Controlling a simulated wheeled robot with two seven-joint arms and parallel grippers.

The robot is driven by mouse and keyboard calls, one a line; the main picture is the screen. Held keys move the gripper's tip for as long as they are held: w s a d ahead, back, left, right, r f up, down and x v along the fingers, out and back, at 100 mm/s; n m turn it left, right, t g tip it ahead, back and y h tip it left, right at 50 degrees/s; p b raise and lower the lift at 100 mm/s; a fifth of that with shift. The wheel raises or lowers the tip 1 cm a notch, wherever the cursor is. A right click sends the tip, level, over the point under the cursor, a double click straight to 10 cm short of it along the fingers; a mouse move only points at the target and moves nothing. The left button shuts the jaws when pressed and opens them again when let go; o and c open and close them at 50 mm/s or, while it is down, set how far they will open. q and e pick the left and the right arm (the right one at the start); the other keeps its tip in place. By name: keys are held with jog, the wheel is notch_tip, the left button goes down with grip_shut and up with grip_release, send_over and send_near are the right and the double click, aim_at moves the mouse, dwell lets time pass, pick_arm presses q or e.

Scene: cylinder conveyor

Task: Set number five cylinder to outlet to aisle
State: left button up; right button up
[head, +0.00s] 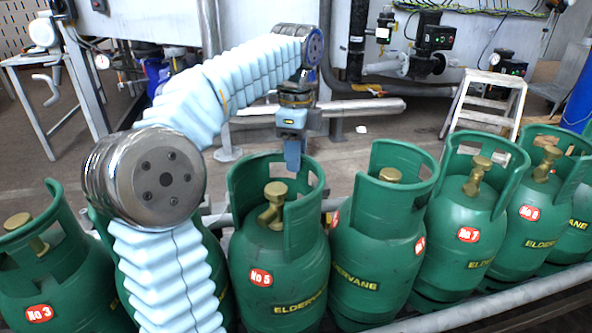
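The number five cylinder (283,262) is a green gas cylinder with a red label that reads No 5 and a yellow ELDERVANE plate. It stands upright in the row near the middle of the head view. It has an open green collar around a brass valve. My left gripper (292,152) points down over this collar, with its blue fingertips at the height of the collar's rim. The fingers are seen edge-on, so I cannot tell their gap or whether they touch the collar. My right gripper is out of view. No outlet or aisle marking is identifiable.
The row runs along a conveyor with a metal rail (480,305) in front. A cylinder (374,257) stands close on the right, with the No 7 cylinder (458,245) beyond. The No 3 cylinder (45,280) is at left. My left arm hides most of another. A stepladder (487,105) stands behind.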

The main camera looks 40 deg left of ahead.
pick_arm(q)
notch_tip(320, 180, down, 2)
jog(key=shift+f, duration=0.2)
grip_shut()
dwell(0.4)
